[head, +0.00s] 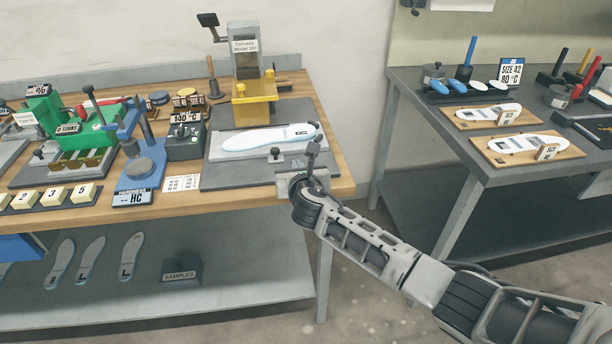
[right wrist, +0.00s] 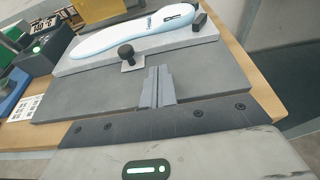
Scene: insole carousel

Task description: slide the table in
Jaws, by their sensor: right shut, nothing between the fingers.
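The sliding table (head: 232,146) is a light grey slab on a darker grey base plate (head: 225,176), in front of the yellow and grey press (head: 246,90). A white insole (head: 270,137) lies on it. A dark knob (head: 275,153) stands at its front edge. In the right wrist view the table (right wrist: 75,64), knob (right wrist: 126,54) and insole (right wrist: 130,36) also show. My right gripper (head: 313,147) is shut and empty over the base plate, just right of the knob; its fingers (right wrist: 158,72) point toward the table. I cannot tell whether they touch it. My left gripper is not in view.
A control box reading 140 °C (head: 185,139) and a blue hardness stand (head: 138,180) are left of the base plate. A second bench (head: 470,165) with insole boards stands at right, across a gap. A lower shelf (head: 225,295) holds insoles and a samples box (head: 182,272).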

